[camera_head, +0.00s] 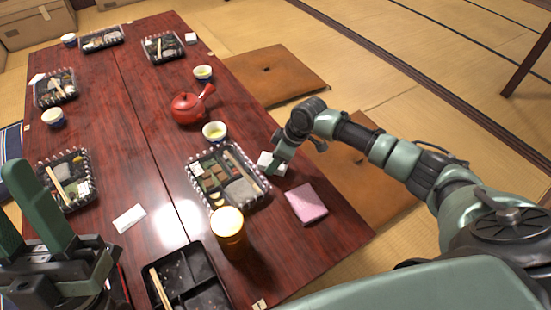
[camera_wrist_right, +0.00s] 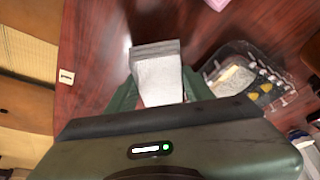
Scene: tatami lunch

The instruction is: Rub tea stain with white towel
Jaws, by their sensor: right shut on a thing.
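My right gripper (camera_head: 272,168) is shut on a small white towel (camera_head: 266,159) at the table's right side, beside a clear-lidded lunch box. In the right wrist view the folded towel (camera_wrist_right: 158,80) sits between the green fingers, with a greyer band along its far edge. I cannot tell whether it touches the table. My left gripper (camera_head: 36,168) is at the lower left with its fingers apart and nothing between them. I cannot make out a tea stain; the towel and gripper may hide it.
A lunch box (camera_head: 262,196), a pink cloth (camera_head: 306,203) and a tea cup (camera_head: 214,131) are near my right gripper. A red teapot (camera_head: 187,108) stands farther back. An amber cup (camera_head: 228,228) and a black divided tray (camera_head: 205,272) are in front. Another white towel (camera_head: 129,218) lies left.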

